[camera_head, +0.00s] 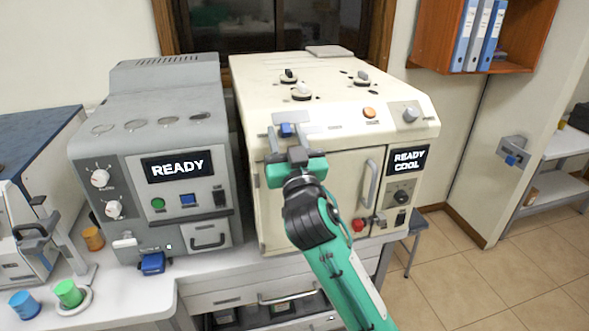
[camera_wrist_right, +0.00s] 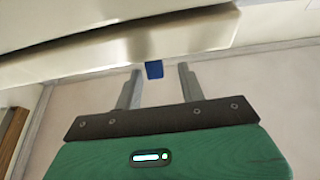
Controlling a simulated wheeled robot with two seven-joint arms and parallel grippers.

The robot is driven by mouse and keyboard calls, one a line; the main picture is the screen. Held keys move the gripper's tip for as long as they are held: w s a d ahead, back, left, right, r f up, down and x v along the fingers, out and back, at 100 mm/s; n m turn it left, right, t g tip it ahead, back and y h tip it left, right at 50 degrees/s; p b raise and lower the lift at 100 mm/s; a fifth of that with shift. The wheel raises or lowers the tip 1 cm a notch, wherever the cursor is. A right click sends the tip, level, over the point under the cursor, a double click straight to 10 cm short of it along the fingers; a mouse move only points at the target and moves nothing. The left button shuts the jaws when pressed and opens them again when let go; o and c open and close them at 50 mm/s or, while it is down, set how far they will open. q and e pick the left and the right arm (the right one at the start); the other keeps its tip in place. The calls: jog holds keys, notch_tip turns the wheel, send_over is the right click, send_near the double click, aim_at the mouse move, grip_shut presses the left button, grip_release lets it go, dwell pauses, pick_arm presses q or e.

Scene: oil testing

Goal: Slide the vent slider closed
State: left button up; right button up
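The vent slider (camera_head: 287,130) is a small blue knob on the sloped upper front of the cream machine (camera_head: 340,105). In the right wrist view the blue knob (camera_wrist_right: 154,70) shows below the machine's pale edge, between the fingertips. My right gripper (camera_head: 288,138) is at the knob, with one finger on each side. The right wrist view shows its fingers (camera_wrist_right: 159,72) apart, with gaps beside the knob; I cannot tell whether either touches it. The slider's track is partly hidden by the gripper. My left gripper is not in view.
A grey machine (camera_head: 165,110) reading READY stands close on the left. The cream machine's door handle (camera_head: 370,184) sticks out right of my arm. Blue (camera_head: 24,303) and green (camera_head: 68,292) cups stand on the white table at the lower left. Floor on the right is open.

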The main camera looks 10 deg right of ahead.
jog(key=b+v, duration=0.3)
jog(key=v, duration=0.8)
jog(key=shift+a+f, duration=0.1)
